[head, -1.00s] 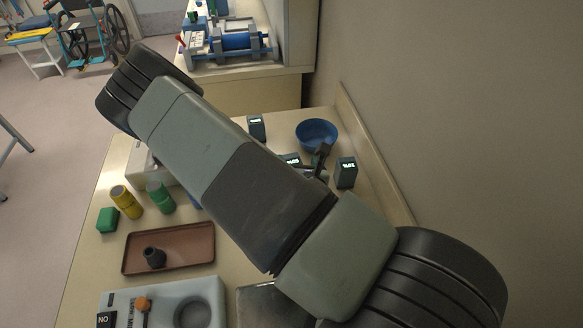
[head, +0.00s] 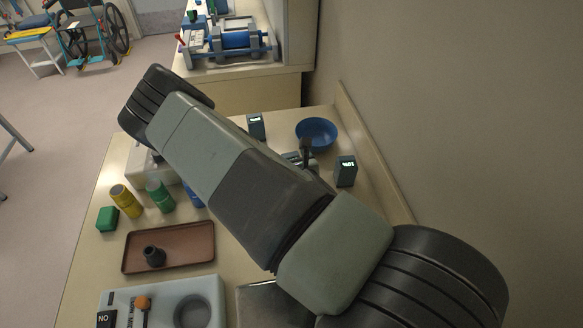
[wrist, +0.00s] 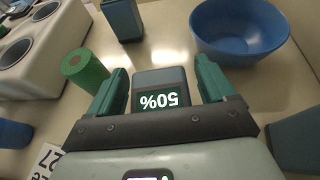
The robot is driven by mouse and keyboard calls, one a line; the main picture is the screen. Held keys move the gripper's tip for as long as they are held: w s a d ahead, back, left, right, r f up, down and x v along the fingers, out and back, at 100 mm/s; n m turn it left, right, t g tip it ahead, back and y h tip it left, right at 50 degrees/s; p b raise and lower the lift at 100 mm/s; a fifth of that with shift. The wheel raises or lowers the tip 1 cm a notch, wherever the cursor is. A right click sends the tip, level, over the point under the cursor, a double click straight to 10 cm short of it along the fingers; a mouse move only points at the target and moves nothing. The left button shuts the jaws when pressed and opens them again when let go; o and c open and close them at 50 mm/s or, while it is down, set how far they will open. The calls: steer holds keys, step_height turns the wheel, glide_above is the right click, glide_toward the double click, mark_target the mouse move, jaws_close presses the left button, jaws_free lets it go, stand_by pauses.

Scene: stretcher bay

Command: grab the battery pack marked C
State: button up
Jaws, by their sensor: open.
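Three dark grey battery packs with lit displays stand on the table. One (head: 256,127) is at the back, one (head: 345,171) is at the right, and one between them is mostly hidden by my arm. In the wrist view a pack reading "50%" upside down (wrist: 160,80) lies between the green fingers of my gripper (wrist: 162,72). The gripper is open, with a finger on each side and gaps showing. Another pack (wrist: 122,18) stands beyond, and a dark one (wrist: 298,138) is at the right edge. I cannot make out a letter C on any pack.
A blue bowl (head: 317,133) stands close behind the packs and right of my gripper in the wrist view. A green cylinder (wrist: 84,70) is near the left finger. A brown tray (head: 190,231) and yellow can (head: 126,200) are further left. A wall bounds the right.

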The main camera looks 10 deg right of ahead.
steer(key=shift+c, duration=0.2)
steer(key=c, duration=1.4)
